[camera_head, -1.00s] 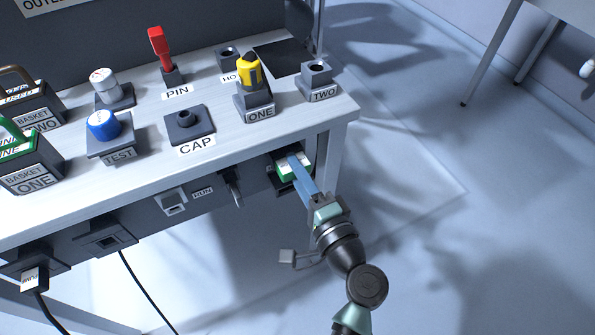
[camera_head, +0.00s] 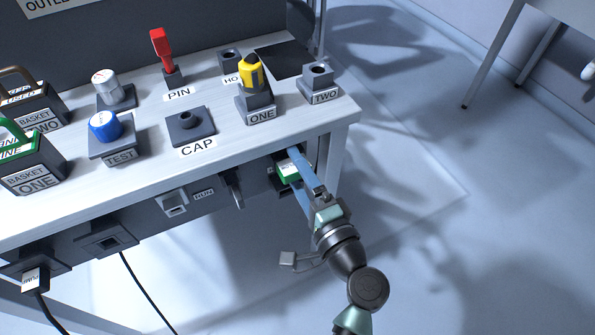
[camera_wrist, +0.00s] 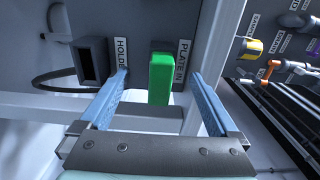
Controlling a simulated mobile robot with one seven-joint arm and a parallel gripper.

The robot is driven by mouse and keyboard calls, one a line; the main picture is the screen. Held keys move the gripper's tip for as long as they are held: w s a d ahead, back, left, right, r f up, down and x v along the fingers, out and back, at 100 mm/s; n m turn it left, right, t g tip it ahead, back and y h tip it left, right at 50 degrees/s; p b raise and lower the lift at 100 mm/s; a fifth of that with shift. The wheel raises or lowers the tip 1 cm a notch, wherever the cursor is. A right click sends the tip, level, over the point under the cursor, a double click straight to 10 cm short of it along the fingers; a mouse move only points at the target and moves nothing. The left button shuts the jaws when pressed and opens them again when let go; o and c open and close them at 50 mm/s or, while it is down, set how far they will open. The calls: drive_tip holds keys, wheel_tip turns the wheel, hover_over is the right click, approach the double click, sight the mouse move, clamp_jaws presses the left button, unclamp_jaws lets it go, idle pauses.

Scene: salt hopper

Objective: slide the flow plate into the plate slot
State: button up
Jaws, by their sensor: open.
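The flow plate shows a green end (camera_wrist: 160,80) that sticks out from the dark front panel, beside a label reading "PLATE IN". In the head view its green and white end (camera_head: 287,172) is under the right end of the bench top. My gripper (camera_wrist: 159,74) is open, with one blue finger on each side of the green end and a gap on both sides. In the head view my gripper (camera_head: 292,166) reaches up to the panel from the lower right. The plate's inner part and the slot's opening are hidden behind the green end.
A dark, empty-looking holder (camera_wrist: 90,61) is left of the plate, labelled "HOLDE…". The bench top (camera_head: 230,145) overhangs above, with a leg (camera_head: 331,160) close to my gripper's right. A yellow-handled part (camera_head: 250,72) stands on the bench.

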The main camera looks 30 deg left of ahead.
sight(298, 176)
drive_tip(key=shift+d, duration=0.1)
drive_tip(key=shift+p+v, duration=0.3)
drive_tip(key=shift+v, duration=2.65)
drive_tip(key=shift+s, duration=0.1)
drive_tip(key=p+v, duration=0.1)
drive_tip(key=v, duration=1.2)
drive_tip(key=shift+p, duration=0.35)
